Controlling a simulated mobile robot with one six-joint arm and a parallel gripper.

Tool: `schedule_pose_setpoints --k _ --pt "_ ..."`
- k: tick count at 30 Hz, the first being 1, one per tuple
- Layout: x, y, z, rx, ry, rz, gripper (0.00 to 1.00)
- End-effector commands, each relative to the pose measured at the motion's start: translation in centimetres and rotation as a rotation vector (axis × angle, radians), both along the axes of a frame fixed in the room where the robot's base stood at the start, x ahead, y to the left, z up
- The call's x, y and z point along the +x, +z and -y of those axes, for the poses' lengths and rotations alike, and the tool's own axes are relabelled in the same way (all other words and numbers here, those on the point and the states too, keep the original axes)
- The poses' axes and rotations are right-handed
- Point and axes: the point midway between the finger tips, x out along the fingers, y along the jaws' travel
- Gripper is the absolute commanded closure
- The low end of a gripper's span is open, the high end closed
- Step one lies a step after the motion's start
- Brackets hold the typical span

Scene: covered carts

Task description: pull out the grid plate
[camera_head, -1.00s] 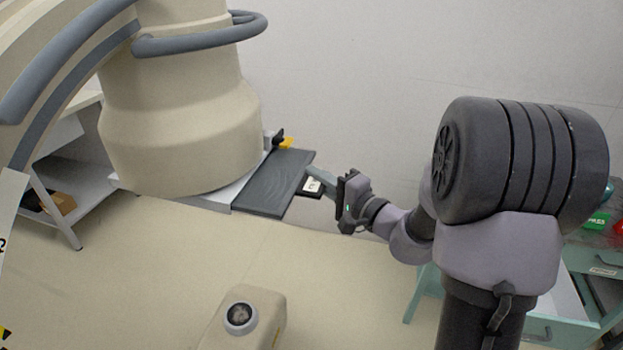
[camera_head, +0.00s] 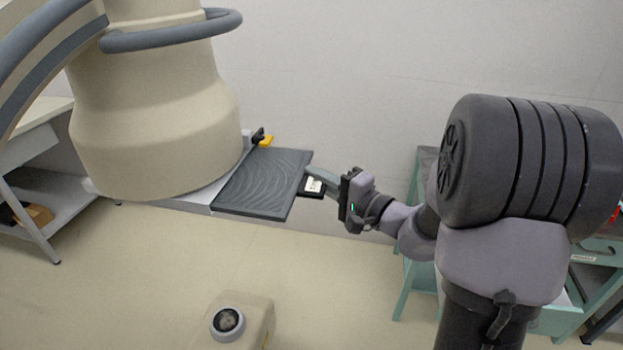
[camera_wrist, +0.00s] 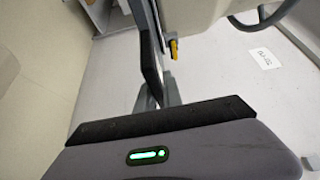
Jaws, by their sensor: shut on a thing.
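The grid plate (camera_head: 262,184) is a flat dark grey panel with fine curved lines on its face. My gripper (camera_head: 322,179) is shut on the plate's right edge; the exact grip is small and partly hidden. In the wrist view the plate (camera_wrist: 150,62) shows nearly edge-on beyond my gripper (camera_wrist: 165,95).
The cream machine head (camera_head: 160,110) with a grey ring rail hangs over the plate. A yellow-and-black knob (camera_head: 264,138) sits behind the plate. A cream box with a round dial (camera_head: 228,322) stands in front. A teal cart is at right, shelves at left.

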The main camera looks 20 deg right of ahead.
Motion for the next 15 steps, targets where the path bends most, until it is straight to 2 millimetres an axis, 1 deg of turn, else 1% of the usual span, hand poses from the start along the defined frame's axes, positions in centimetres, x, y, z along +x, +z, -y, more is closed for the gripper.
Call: schedule_pose_setpoints --k 15 --pt "-1.2 0.0 1.8 0.000 -0.001 0.002 1.00"
